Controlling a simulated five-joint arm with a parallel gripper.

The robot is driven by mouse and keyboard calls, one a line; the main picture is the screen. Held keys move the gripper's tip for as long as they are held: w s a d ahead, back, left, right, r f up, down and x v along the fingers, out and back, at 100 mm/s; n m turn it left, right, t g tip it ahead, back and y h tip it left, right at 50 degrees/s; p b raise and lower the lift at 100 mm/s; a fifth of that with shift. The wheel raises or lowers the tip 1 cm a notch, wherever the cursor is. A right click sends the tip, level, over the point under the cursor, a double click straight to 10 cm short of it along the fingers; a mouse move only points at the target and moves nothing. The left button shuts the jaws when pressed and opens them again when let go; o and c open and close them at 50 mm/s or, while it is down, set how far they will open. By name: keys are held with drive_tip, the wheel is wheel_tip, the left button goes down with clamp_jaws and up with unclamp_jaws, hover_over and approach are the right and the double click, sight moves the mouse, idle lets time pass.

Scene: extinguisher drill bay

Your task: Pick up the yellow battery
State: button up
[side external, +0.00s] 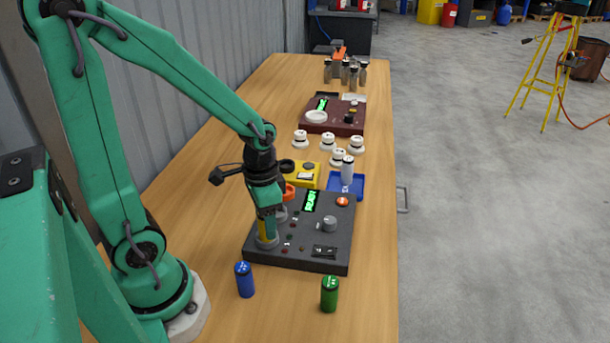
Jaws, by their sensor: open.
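A yellow battery (263,229) stands upright at the left edge of the dark grey console (300,262), in or on a round grey socket. My gripper (268,226) points down right at it, with a green finger covering part of its right side and top. The jaws are open; I cannot tell whether a finger touches the battery. A blue battery (244,281) and a green battery (329,295) stand upright on the table in front of the console.
Behind the console are a yellow box (303,172), a blue tray (359,188) with a white cylinder (347,170), and several white round devices (328,141). A dark red console (345,128) lies farther back. The wooden table (374,285) is clear at its right front.

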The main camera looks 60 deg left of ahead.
idle(0.4)
drive_tip(key=c, duration=1.2)
drive_tip(key=shift+o, duration=0.2)
drive_tip(key=shift+r, duration=0.1)
drive_tip(key=shift+r, duration=1)
wheel_tip(320, 180, up, 2)
drive_tip(key=s+d+r, duration=0.4)
drive_tip(key=d+r, duration=0.2)
drive_tip(key=d, duration=0.4)
drive_tip(key=shift+s+d+r, duration=0.3)
drive_tip(key=shift+s+r, duration=0.1)
